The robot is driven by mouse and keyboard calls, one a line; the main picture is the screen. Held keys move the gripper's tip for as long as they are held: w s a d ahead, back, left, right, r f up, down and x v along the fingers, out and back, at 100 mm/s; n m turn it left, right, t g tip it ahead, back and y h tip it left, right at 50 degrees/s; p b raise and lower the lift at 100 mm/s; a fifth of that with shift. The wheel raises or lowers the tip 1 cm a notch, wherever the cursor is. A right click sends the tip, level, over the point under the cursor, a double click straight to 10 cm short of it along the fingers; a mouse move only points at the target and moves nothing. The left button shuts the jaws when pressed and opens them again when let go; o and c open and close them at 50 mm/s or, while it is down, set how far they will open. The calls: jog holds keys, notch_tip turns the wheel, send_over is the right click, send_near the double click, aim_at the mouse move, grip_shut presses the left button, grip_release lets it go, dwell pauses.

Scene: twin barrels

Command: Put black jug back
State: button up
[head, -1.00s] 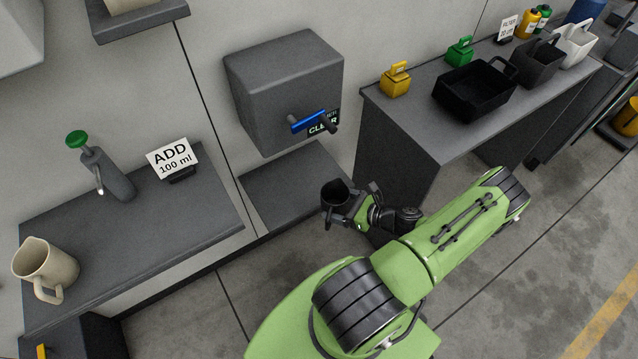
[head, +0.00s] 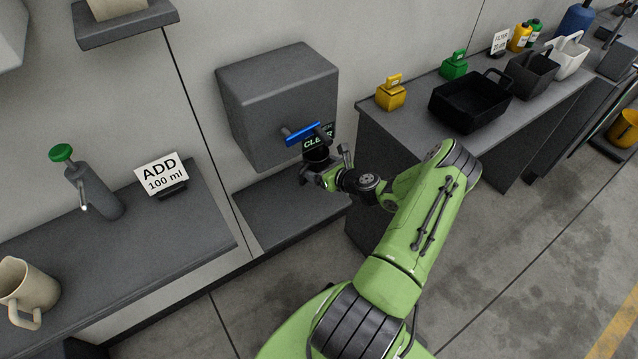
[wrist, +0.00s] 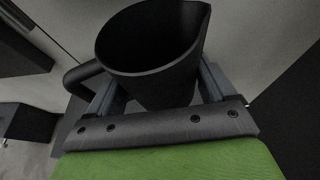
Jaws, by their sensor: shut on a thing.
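The black jug (wrist: 150,60) fills the top of the wrist view, upright with its open mouth toward the camera, its handle at the left and its spout at the upper right. Its inside is dark, so I cannot tell if it holds anything. My gripper (wrist: 158,95) is shut on the jug, one finger on each side. In the head view my gripper (head: 330,174) is just in front of and below the grey wall box with the blue lever, above the low grey shelf. There the jug is mostly hidden by the gripper.
The grey wall box (head: 275,95) carries a blue lever (head: 302,134) close above my gripper. The low shelf (head: 285,218) is bare. The right counter (head: 425,125) holds a black tray (head: 468,103) and several containers.

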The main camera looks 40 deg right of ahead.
notch_tip(320, 180, down, 2)
jog(key=shift+f+b, duration=0.2)
jog(key=shift+b, duration=0.2)
notch_tip(320, 180, down, 5)
jog(key=shift+r+b, duration=0.15)
jog(key=shift+b, duration=1.05)
jog(key=shift+w, duration=0.15)
jog(key=o, duration=1.1)
jog(key=shift+c, duration=0.2)
jog(key=shift+r, duration=0.15)
jog(key=p+v, duration=0.3)
jog(key=v, duration=0.9)
